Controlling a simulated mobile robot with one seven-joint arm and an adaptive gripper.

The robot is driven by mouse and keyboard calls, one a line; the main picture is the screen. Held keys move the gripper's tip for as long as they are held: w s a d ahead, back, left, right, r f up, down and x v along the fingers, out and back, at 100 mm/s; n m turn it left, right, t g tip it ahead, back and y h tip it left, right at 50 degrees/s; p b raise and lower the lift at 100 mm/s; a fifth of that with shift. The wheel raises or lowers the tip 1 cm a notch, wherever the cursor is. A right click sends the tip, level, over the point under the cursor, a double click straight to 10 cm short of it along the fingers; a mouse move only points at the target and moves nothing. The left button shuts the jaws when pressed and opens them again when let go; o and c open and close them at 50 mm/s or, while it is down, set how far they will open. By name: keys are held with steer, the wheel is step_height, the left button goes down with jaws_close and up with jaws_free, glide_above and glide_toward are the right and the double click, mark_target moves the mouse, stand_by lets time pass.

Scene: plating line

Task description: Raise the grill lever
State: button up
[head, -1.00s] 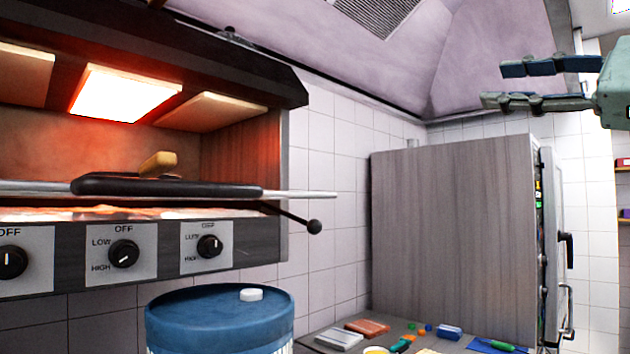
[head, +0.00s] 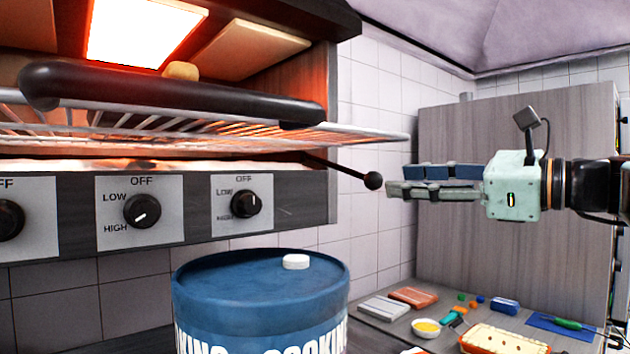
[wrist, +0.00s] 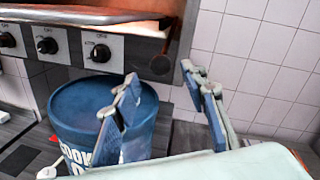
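The grill lever (head: 340,170) is a thin black rod with a round black knob (head: 373,181) at its end. It slants down and to the right from the right end of the grill. My gripper (head: 398,182) is level with the knob, just to its right, and points left at it. In the wrist view the dark knob (wrist: 160,65) shows just beyond and between the fingertips. The fingers of my gripper (wrist: 159,76) are spread apart with nothing between them. No contact with the knob is visible.
The glowing grill (head: 62,215) has a wire rack (head: 370,137) jutting out above the lever. A blue drum (head: 255,280) with a white cap (head: 296,262) stands below. A counter with small items and a tall cabinet (head: 500,235) are at the right.

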mark_target(382, 180)
steer(key=x, duration=0.7)
steer(key=shift+w+a, duration=0.1)
steer(key=shift+w, duration=0.05)
steer(key=shift+f, duration=0.1)
jaws_close()
